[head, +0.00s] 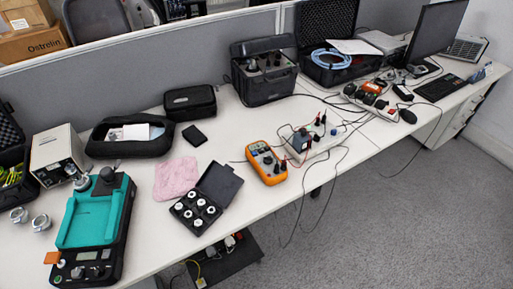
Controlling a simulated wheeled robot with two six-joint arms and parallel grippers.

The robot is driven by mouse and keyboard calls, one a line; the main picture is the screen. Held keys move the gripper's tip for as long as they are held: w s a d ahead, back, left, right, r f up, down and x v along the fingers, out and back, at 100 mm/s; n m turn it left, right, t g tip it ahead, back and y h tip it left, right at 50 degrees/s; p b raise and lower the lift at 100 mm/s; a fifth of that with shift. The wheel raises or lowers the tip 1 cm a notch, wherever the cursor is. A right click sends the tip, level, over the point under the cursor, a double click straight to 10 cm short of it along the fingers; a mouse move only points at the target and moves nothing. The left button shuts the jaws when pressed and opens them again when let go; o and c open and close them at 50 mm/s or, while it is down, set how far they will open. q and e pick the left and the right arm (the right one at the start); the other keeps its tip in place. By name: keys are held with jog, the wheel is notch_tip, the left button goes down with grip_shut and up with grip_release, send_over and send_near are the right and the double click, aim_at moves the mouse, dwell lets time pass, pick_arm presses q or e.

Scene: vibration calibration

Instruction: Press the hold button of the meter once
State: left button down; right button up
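The orange handheld meter (266,162) lies on the white table, a little right of the picture's middle. It has a display at its upper end and a dark dial below. Its buttons are too small to tell apart, so I cannot pick out the hold button. Thin dark leads run close to it. Neither of my grippers shows in the head view.
An open black case with silver-white weights (195,208) stands left of the meter, beside a pink cloth (176,178). A small grey box with leads (300,141) stands close to its right. A teal-and-black device (93,227) stands far left.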

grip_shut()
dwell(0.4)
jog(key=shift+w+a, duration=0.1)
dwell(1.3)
